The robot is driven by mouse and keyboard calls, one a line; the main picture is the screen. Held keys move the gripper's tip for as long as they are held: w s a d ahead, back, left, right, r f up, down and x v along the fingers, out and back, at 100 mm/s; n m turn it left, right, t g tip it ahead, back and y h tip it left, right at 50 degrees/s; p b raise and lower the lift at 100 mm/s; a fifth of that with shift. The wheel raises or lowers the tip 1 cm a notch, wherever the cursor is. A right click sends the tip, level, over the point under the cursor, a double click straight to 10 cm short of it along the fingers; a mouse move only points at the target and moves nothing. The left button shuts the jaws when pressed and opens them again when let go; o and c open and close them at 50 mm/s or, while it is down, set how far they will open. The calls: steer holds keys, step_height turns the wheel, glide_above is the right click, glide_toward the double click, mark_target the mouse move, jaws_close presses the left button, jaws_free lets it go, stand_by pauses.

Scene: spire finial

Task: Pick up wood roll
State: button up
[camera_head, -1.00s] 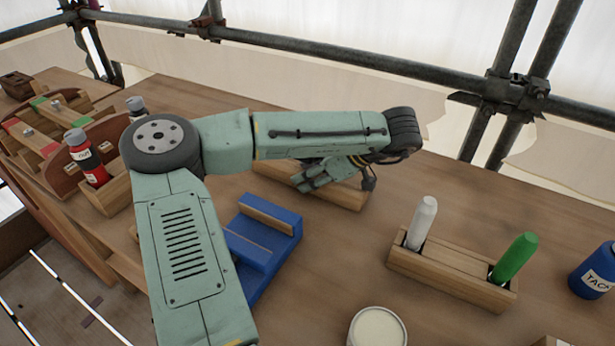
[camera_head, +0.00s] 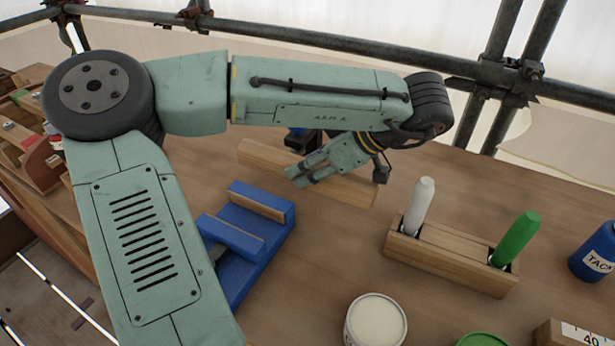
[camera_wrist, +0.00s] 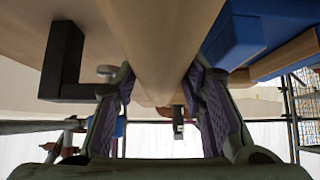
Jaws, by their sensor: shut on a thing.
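My gripper (camera_head: 300,177) is over the far middle of the bench in the head view, reaching left, with its fingers in front of a long pale wooden piece (camera_head: 342,190). In the wrist view the gripper (camera_wrist: 163,105) has one purple-padded finger on each side of the wood roll (camera_wrist: 160,40). The roll is a smooth, light brown length running up out of the picture between the fingers, and the gripper is shut on it. I cannot tell the roll apart clearly in the head view, nor whether it is clear of its support.
A blue fixture (camera_head: 245,240) lies left of the gripper, and a dark bracket (camera_wrist: 63,60) is close to the left finger. A wooden holder (camera_head: 450,262) has a white and a green stick. A tub (camera_head: 375,322) and a blue bottle (camera_head: 597,250) stand at right.

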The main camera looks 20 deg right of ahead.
step_height(320, 180, up, 8)
steer(key=p, duration=0.3)
steer(key=shift+r+p, duration=0.7)
